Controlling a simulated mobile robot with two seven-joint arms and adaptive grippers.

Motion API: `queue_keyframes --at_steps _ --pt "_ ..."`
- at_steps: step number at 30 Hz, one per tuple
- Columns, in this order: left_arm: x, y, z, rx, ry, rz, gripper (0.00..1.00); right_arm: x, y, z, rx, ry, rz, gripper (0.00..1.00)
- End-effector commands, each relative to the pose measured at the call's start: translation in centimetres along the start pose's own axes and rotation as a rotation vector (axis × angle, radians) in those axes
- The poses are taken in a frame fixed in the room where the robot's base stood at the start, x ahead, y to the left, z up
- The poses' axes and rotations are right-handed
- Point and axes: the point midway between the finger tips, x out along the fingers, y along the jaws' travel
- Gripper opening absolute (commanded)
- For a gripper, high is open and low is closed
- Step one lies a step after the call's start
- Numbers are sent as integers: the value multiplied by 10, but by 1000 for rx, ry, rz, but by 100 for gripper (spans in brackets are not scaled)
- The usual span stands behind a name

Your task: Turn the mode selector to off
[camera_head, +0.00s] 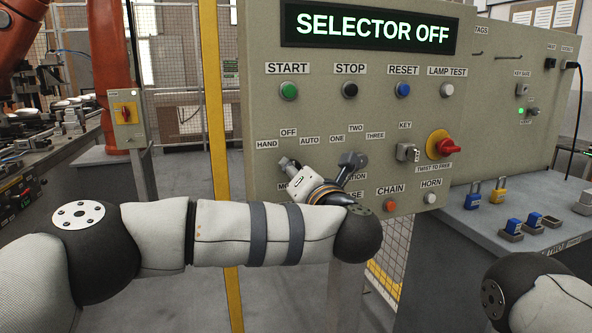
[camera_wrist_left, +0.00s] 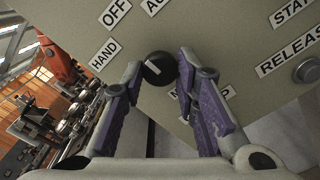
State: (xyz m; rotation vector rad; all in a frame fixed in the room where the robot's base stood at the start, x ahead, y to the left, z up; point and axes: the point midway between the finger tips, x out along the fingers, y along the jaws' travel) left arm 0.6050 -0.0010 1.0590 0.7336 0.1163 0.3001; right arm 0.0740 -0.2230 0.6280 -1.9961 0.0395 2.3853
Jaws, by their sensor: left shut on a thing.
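The mode selector is a round black knob (camera_wrist_left: 158,68) with a white pointer line, on the beige panel among the labels HAND, OFF and AUTO. My left gripper (camera_wrist_left: 158,75) has its two purple-padded fingers on either side of this knob and is shut on it. In the head view my left gripper (camera_head: 287,163) reaches the panel below the OFF label (camera_head: 288,132) and mostly hides the knob. The display (camera_head: 370,30) reads SELECTOR OFF in lit letters. My right gripper is not in view; only part of my right arm shows at the lower right.
The panel (camera_head: 262,100) has START, STOP, RESET and LAMP TEST buttons above. A station selector (camera_head: 351,161), a key switch (camera_head: 407,152) and a red twist knob (camera_head: 445,147) sit to the right. A yellow post (camera_head: 213,90) stands left. Padlocks lie on the grey bench (camera_head: 450,250).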

Motion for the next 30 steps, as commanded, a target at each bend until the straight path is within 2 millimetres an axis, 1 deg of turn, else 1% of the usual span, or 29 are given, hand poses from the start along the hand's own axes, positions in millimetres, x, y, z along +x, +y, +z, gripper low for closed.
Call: queue_keyframes --at_steps 1,7,19,20,21,22,30 --pt "0 2 2 11 -1 4 0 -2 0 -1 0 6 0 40" --pt "0 1 0 42 0 1 0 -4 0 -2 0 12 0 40" --pt "0 0 0 47 0 0 0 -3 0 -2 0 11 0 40" --pt "0 0 0 47 0 0 34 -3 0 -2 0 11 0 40" --pt "0 0 0 47 0 0 43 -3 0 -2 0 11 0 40" --pt "0 0 0 47 0 0 48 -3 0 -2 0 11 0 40" --pt "0 0 0 46 0 0 48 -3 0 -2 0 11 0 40"
